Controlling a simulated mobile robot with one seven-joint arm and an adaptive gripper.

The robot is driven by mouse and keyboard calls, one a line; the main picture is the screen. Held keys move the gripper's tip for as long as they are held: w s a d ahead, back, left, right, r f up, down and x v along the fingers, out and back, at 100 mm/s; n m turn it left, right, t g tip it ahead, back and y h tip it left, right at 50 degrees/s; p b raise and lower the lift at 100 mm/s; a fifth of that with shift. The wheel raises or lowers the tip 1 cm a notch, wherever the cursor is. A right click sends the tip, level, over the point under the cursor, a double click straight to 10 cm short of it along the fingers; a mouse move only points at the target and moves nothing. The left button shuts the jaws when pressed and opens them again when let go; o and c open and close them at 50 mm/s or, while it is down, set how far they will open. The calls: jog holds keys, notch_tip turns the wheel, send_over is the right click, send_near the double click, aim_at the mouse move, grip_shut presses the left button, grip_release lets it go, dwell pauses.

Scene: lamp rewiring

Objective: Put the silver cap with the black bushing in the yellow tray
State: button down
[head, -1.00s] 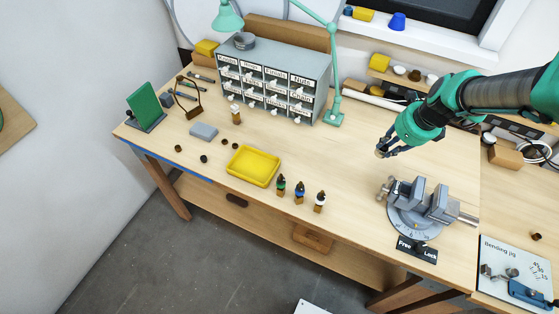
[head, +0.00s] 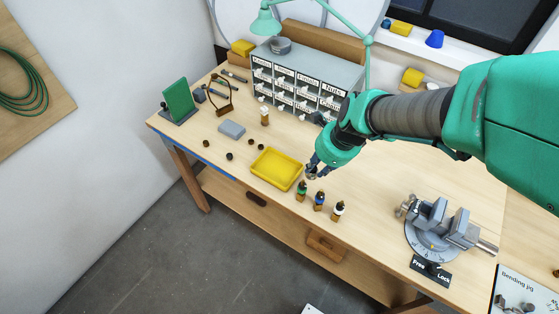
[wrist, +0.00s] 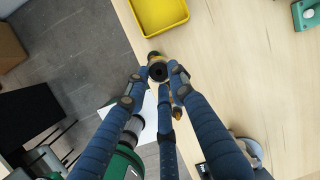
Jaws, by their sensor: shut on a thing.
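My gripper (head: 312,174) is shut on a small round piece, which I take to be the silver cap with the black bushing. In the wrist view (wrist: 157,72) its black face with a dark centre shows between the fingertips; its rim is mostly hidden. The yellow tray (head: 257,174) lies on the workbench just left of my gripper in the head view. In the wrist view the tray (wrist: 186,16) is at the top, ahead of the fingertips. The held piece is apart from the tray, beside its right end.
Several small bottles (head: 320,201) stand close in front of my gripper, right of the tray. The drawer cabinet (head: 327,69) stands behind. Small dark pieces (head: 229,156) and a grey block (head: 231,130) lie left of the tray. A vise (head: 430,233) is at right.

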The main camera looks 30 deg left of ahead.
jog(key=s+a+n, duration=0.2)
jog(key=s+a, duration=0.2)
jog(key=s, duration=0.2)
notch_tip(320, 180, down, 11)
jog(key=shift+a, duration=0.15)
jog(key=shift+w+a, duration=0.1)
jog(key=shift+w, duration=0.05)
send_over(279, 172)
jog(key=shift+f, duration=0.75)
jog(key=shift+f+g, duration=0.3)
jog(key=shift+f, duration=1.45)
